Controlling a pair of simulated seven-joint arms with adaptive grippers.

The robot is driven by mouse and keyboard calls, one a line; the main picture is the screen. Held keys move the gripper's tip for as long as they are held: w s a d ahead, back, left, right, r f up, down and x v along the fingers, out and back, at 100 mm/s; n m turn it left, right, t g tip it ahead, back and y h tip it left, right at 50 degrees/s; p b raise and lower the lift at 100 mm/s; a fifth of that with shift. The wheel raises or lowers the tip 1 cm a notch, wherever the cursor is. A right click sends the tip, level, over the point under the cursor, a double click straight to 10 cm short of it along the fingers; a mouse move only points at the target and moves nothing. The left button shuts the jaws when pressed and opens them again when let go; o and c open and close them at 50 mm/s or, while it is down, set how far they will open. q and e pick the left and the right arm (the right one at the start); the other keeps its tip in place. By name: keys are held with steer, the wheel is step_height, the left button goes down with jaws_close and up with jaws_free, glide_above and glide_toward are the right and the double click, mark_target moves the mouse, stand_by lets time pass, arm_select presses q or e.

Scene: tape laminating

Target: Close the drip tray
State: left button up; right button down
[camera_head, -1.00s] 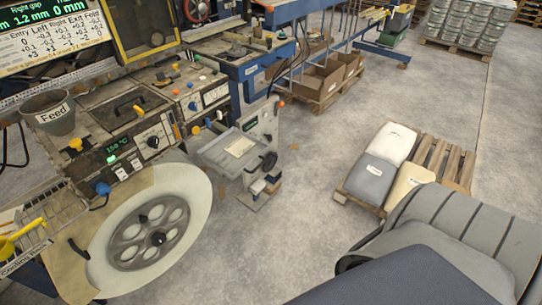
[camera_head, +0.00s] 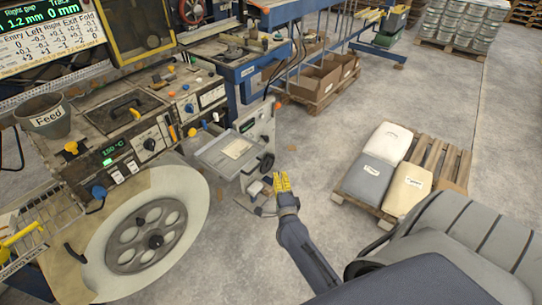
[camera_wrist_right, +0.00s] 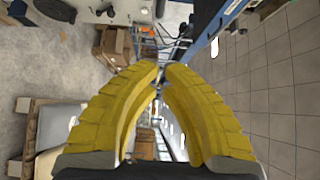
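The drip tray is most likely the grey, shallow, open-topped tray (camera_head: 228,150) with a pale label, which sticks out from the machine's right end in the head view. My right gripper (camera_head: 282,181), with yellow fingers, is in front of the tray and to its right, apart from it. In the right wrist view the yellow fingertips (camera_wrist_right: 162,68) come together almost touching, with nothing between them. The tray cannot be made out in that view. My left gripper is not in view.
The machine (camera_head: 130,135) with a Feed funnel (camera_head: 45,116) and a large white reel (camera_head: 150,235) fills the left. A pallet (camera_head: 440,160) with several sacks stands to the right. Cardboard boxes (camera_head: 318,82) sit behind.

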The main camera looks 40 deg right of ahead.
steer(key=w+a+x, duration=0.1)
steer(key=a+x, duration=0.1)
steer(key=x, duration=1.1)
steer(key=shift+f, duration=0.3)
steer(key=shift+h, duration=0.3)
